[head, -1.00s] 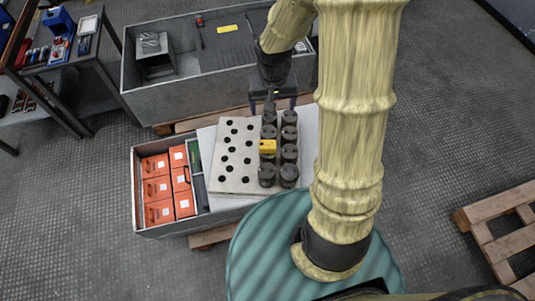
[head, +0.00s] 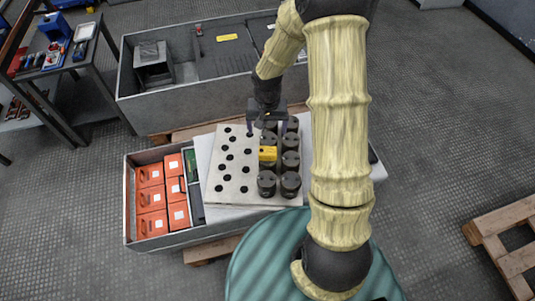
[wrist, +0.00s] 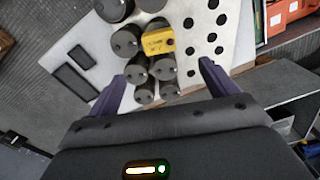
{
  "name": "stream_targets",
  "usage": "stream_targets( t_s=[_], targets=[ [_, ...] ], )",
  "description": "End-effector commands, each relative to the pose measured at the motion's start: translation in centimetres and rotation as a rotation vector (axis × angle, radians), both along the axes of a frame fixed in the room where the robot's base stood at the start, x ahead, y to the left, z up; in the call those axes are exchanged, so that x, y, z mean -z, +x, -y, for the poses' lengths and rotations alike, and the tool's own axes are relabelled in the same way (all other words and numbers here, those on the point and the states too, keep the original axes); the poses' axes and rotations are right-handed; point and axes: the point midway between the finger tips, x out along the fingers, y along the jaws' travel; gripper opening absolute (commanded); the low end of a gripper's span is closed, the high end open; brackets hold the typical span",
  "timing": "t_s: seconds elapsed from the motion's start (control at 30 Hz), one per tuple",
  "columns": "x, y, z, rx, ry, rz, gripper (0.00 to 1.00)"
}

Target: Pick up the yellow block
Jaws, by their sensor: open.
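The yellow block (head: 267,153) rests on or among the dark round capacitors (head: 290,160), at the edge of the pale plate with holes (head: 232,165). In the wrist view the yellow block (wrist: 158,39) has dark markings on it and lies between capacitors. My gripper (head: 266,130) is just behind the block in the head view, above the far capacitors. In the wrist view my gripper (wrist: 165,78) has its two purple fingers spread wide, with capacitors between and beyond them. It is open and empty, apart from the block.
An open grey box with orange cases (head: 150,199) stands left of the plate. A long grey bin (head: 140,95) lies behind, with another yellow piece (head: 228,37) in it. A wooden pallet (head: 492,232) is at the right. Several capacitors crowd the block.

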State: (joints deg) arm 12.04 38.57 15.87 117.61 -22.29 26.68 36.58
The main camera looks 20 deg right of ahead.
Motion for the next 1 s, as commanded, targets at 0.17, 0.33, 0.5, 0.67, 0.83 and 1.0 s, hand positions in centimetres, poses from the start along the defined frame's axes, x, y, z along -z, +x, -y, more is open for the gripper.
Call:
stream_targets(
  t_s=[0.17,0.33,0.5,0.67,0.83,1.0],
  targets=[
    [3.5,-0.1,0.0,-0.001,0.000,-0.004,0.85],
    [6.5,-0.1,0.0,-0.001,0.000,-0.003,0.85],
    [8.6,0.0,0.0,-0.001,-0.001,-0.001,0.85],
    [8.9,0.0,0.1,0.001,0.000,0.001,0.85],
    [8.9,0.0,0.3,0.004,0.000,0.001,0.85],
    [10.0,-0.1,0.1,0.003,0.000,-0.002,0.85]
  ],
)
